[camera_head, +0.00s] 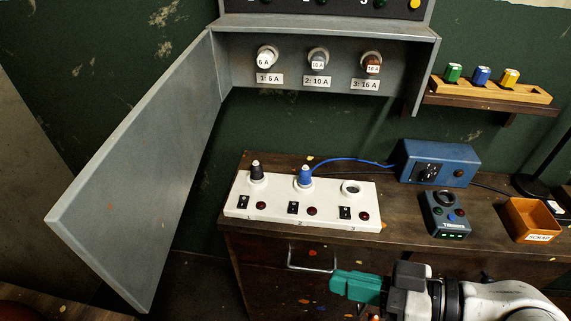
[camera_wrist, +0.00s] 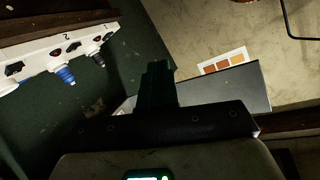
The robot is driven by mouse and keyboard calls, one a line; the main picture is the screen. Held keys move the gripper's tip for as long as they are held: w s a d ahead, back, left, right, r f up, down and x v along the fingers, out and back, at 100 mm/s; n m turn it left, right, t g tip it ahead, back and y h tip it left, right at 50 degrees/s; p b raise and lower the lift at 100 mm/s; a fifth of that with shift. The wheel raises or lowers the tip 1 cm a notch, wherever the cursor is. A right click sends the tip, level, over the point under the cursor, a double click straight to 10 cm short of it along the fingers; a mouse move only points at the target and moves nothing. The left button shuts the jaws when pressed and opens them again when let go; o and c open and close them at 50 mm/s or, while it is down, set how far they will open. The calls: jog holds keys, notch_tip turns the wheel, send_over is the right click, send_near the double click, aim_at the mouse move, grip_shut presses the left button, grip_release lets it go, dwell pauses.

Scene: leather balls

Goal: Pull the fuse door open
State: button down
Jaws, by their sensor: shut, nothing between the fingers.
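The fuse door (camera_head: 140,170) is a grey metal panel on the left of the fuse box (camera_head: 330,60) in the head view. It stands swung wide open, and the box's inside shows. Three fuses sit in the box above labels 6 A, 10 A and 16 A. My gripper (camera_head: 335,284) is at the lower middle, well to the right of the door and apart from it. Its teal fingers are together and empty. They also show in the wrist view (camera_wrist: 157,72), beside a grey panel (camera_wrist: 235,92) that looks like the door; contact cannot be told there.
A white socket strip (camera_head: 300,216) with plugs and a blue cable lies on the wooden cabinet (camera_head: 300,250). A shelf (camera_head: 490,100) holds three coloured fuses. Between the door and cabinet is open room.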

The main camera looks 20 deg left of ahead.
jog(key=s+a+r+n+g+y+p, duration=0.1)
jog(key=s+r+n+g, duration=0.15)
jog(key=r, duration=0.35)
jog(key=s+a+r+n+g+p, duration=0.1)
jog(key=a+r+n+g, duration=0.15)
jog(key=r, duration=0.35)
jog(key=s+r+n+g+y+p, duration=0.1)
jog(key=r+n+g, duration=0.1)
jog(key=r+n, duration=0.35)
jog(key=m+p, duration=0.2)
jog(key=p, duration=0.3)
send_near(134, 227)
jog(key=shift+n, duration=0.25)
jog(key=x, duration=0.5)
jog(key=shift+s+a+r, duration=0.15)
jog(key=shift+a, duration=0.2)
jog(key=shift+s+a, duration=0.15)
jog(key=shift+a, duration=0.4)
jog(key=shift+a, duration=0.1)
